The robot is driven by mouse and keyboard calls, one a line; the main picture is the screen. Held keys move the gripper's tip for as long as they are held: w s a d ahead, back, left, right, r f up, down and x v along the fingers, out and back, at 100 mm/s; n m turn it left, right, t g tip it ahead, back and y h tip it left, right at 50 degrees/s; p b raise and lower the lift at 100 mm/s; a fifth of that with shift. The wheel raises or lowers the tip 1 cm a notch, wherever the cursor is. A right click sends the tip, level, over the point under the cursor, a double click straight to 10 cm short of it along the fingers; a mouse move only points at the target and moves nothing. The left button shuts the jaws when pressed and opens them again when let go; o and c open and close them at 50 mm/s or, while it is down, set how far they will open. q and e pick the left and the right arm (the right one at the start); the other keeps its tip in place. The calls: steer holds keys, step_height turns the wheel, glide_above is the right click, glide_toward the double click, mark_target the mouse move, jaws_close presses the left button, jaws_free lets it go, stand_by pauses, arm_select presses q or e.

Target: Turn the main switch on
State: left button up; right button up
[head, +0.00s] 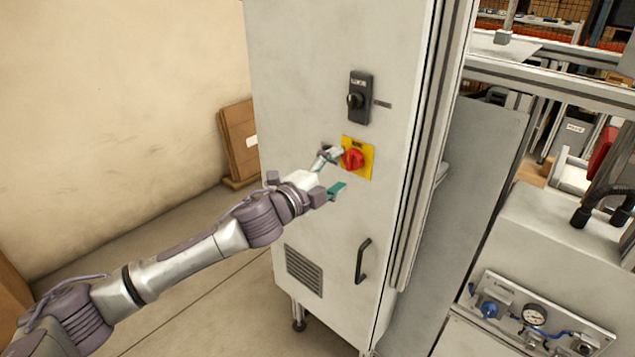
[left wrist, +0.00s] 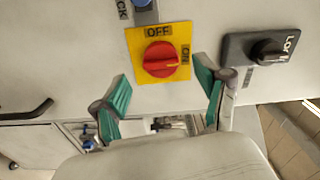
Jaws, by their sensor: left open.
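The main switch is a red rotary knob (head: 353,159) on a yellow plate (head: 366,172), on the front of a tall grey cabinet (head: 300,60). In the left wrist view the red knob (left wrist: 160,58) shows whole, with OFF above it and ON at its right on the yellow plate (left wrist: 135,40). Its grip bar lies roughly crosswise there. My left gripper (head: 336,172) is open and empty, close in front of the plate. In the left wrist view its green-padded fingers (left wrist: 163,88) stand apart, below and to either side of the knob. My right gripper is out of view.
A black rotary switch (head: 358,98) sits above the yellow plate. A blue part (left wrist: 145,8) shows at the top edge of the left wrist view. A black handle (head: 363,260) and a vent (head: 303,270) are lower on the cabinet. Machinery with a gauge (head: 534,314) stands at right.

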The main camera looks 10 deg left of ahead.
arm_select(q)
steer(key=v, duration=0.8)
steer(key=shift+w+f, duration=0.1)
